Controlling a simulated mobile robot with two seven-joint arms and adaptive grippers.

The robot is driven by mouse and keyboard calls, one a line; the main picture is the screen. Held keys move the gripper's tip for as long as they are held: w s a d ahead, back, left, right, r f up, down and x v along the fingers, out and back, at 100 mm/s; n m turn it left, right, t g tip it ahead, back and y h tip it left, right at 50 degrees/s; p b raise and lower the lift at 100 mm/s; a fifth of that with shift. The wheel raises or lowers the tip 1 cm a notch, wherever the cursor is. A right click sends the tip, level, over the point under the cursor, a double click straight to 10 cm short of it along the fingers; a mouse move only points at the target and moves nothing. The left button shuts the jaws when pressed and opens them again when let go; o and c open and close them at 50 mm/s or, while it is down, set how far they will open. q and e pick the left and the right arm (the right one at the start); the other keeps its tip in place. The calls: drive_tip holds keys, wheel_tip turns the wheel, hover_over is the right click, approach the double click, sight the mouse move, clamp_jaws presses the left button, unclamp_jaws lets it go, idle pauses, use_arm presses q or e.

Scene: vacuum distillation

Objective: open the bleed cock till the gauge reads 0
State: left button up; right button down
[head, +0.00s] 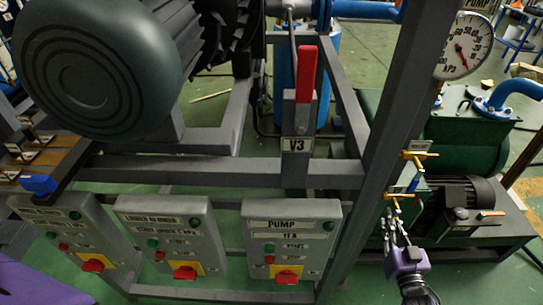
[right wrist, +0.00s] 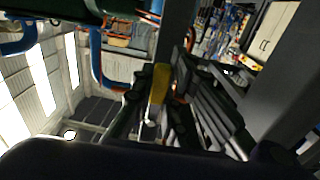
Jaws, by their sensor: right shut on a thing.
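The round white gauge (head: 463,46) is at the upper right of the head view, marked kPa. Its red needle slants down to the right, off the exact reading. In the right wrist view a yellow brass piece (right wrist: 160,82) shows between the dark fingers (right wrist: 157,115). My left gripper is not in view.
A grey frame post (head: 395,110) stands just left of the cocks. A green pump with a dark motor (head: 468,192) is close on the right. A red V3 lever (head: 306,75) and several switch boxes, including PUMP (head: 290,240), are to the left.

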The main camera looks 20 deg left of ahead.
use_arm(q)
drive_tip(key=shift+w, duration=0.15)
use_arm(e)
drive_tip(key=c, duration=1.7)
unclamp_jaws()
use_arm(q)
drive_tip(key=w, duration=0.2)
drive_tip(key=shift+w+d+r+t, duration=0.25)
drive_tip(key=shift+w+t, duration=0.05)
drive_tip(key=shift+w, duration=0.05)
use_arm(e)
drive_tip(key=v, duration=1.2)
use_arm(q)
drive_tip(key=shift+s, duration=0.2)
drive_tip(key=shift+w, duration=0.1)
